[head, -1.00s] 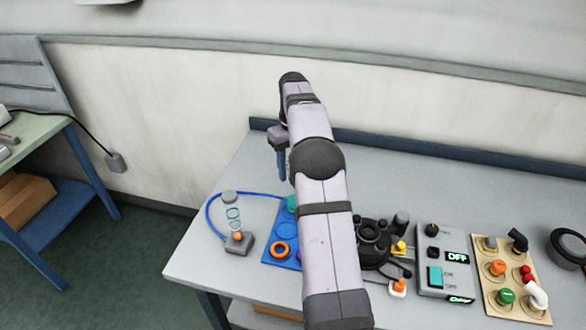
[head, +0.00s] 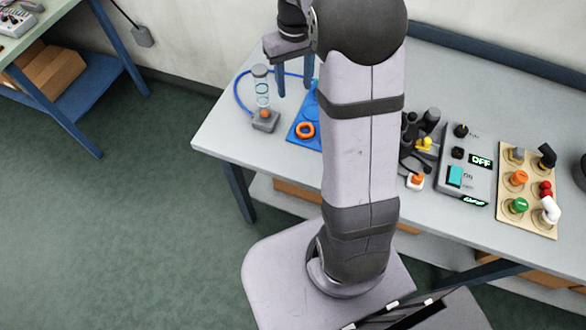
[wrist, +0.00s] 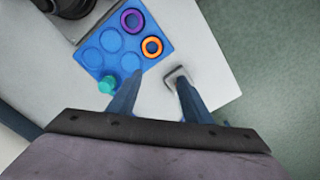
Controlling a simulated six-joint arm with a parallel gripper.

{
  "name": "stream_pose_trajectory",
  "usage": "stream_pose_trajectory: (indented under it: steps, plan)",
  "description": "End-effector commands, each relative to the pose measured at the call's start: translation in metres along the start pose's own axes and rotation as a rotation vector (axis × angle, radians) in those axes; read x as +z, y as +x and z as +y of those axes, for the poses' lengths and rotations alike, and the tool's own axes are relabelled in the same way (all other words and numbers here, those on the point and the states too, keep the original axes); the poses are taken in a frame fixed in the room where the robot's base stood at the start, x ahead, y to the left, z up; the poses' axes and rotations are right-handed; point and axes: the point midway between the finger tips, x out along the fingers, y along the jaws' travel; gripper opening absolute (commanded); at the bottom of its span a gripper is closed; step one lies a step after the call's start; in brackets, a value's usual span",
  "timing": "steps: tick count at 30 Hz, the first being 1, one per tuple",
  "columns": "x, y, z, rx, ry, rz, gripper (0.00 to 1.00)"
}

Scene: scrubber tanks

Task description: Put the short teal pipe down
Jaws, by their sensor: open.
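The short teal pipe (wrist: 107,85) shows in the wrist view as a small teal piece at the near-left corner of the blue tray (wrist: 118,44), just left of my left finger. I cannot tell whether it sits on the tray or on the table beside it. In the head view my gripper (head: 294,88) hangs over the left end of the table, near the blue tray (head: 304,118).
On the tray are an orange ring (wrist: 152,47) and a purple ring (wrist: 132,20). A clear tube on a grey base (head: 265,121) stands left of the tray, with a blue hose. A control box (head: 462,165) and a fittings board (head: 528,190) lie to the right.

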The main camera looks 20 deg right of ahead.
Motion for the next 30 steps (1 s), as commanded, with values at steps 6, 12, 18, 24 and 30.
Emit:
stream_pose_trajectory:
  steps: [6,12,18,24,30]
  plan:
    - [0.079,0.016,-0.051,0.0,-0.004,0.0,0.45]
    - [0.147,0.036,-0.078,0.0,-0.002,0.001,0.45]
    - [0.189,0.051,-0.089,0.0,0.0,-0.001,0.45]
    - [0.199,0.055,-0.091,-0.001,0.002,-0.002,0.45]
    - [0.199,0.055,-0.091,-0.001,0.002,-0.003,0.45]
